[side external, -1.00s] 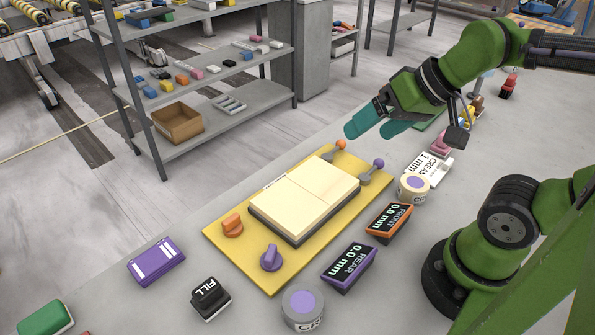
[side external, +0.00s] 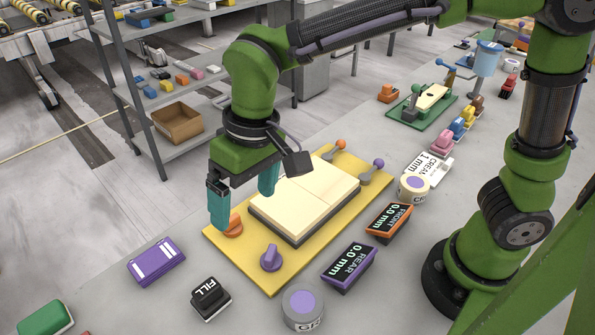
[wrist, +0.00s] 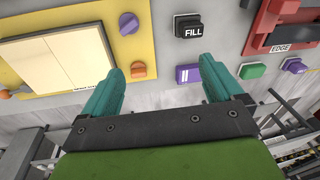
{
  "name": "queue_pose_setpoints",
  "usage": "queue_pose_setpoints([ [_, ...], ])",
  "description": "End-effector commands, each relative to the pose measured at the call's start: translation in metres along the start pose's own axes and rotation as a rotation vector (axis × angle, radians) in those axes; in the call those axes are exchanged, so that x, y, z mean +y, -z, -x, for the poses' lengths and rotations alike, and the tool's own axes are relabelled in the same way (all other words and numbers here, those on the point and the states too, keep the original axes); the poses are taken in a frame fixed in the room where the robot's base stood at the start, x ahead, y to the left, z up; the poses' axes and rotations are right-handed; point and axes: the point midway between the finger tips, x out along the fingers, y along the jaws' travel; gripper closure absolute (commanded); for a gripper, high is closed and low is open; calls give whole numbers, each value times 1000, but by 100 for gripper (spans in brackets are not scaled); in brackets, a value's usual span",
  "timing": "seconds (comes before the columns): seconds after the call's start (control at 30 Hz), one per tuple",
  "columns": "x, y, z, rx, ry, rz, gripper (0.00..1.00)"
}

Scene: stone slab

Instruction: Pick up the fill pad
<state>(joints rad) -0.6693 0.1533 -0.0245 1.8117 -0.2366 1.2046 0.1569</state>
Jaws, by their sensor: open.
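The fill pad (side external: 210,297) is a small black block with white "FILL" lettering on top. It lies on the grey slab at the lower left of the side external view, in front of the yellow board. It also shows near the top of the wrist view (wrist: 190,27), beyond my fingertips and right of centre. My gripper (side external: 243,205) has teal fingers, spread apart and empty, and hangs above the left corner of the yellow board, behind the fill pad. In the wrist view my gripper (wrist: 168,78) shows both fingers apart with nothing between them.
The yellow board (side external: 215,240) carries a cream two-part block (side external: 305,200), an orange knob and a purple knob (side external: 271,258). A purple block (side external: 156,262) lies left of the fill pad. A round tin (side external: 303,307) and the "REAR" display (side external: 349,268) lie to its right.

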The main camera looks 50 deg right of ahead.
Motion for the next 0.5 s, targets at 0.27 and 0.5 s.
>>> queue_pose_setpoints([
  [0.27, -87, 13, -42, -87, -133, -16, 6],
  [0.5, -86, 17, -39, -88, -154, -116, 6],
])
